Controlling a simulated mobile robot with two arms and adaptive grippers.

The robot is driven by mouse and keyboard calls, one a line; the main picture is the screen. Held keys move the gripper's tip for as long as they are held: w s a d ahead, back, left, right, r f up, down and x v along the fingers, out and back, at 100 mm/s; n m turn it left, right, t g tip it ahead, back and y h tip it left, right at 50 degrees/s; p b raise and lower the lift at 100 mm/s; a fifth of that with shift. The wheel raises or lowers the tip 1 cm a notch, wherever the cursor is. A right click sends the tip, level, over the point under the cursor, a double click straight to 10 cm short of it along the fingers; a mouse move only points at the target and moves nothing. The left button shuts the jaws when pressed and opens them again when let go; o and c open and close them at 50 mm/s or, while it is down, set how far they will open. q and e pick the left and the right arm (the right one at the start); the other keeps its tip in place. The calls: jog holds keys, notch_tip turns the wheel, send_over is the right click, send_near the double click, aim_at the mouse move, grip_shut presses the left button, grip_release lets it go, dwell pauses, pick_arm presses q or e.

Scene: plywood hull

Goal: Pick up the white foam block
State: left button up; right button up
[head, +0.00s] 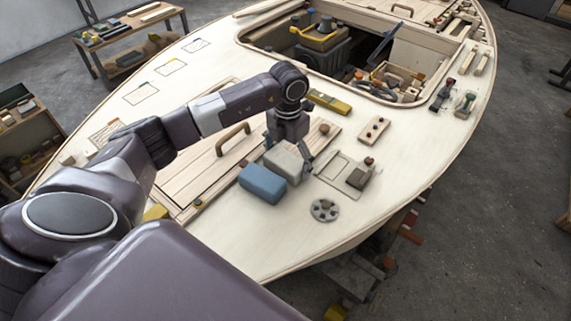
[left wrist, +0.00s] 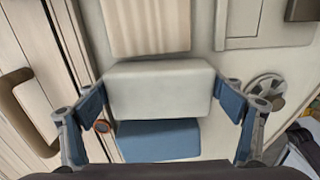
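The white foam block (head: 283,164) lies on the pale plywood deck, just behind a blue block (head: 262,183). My left gripper (head: 289,152) is over the white block, pointing down. My right gripper is not in view.
A wooden hatch with a curved handle (head: 232,138) lies left of the blocks. A grey wheel-like disc (head: 325,210) and a small panel with a knob (head: 358,175) lie to the right. A yellow level (head: 329,102) lies behind. Bare deck is in front.

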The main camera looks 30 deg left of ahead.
pick_arm(q)
jog(key=c, duration=0.3)
jog(key=shift+c, duration=0.2)
jog(key=shift+r, duration=0.1)
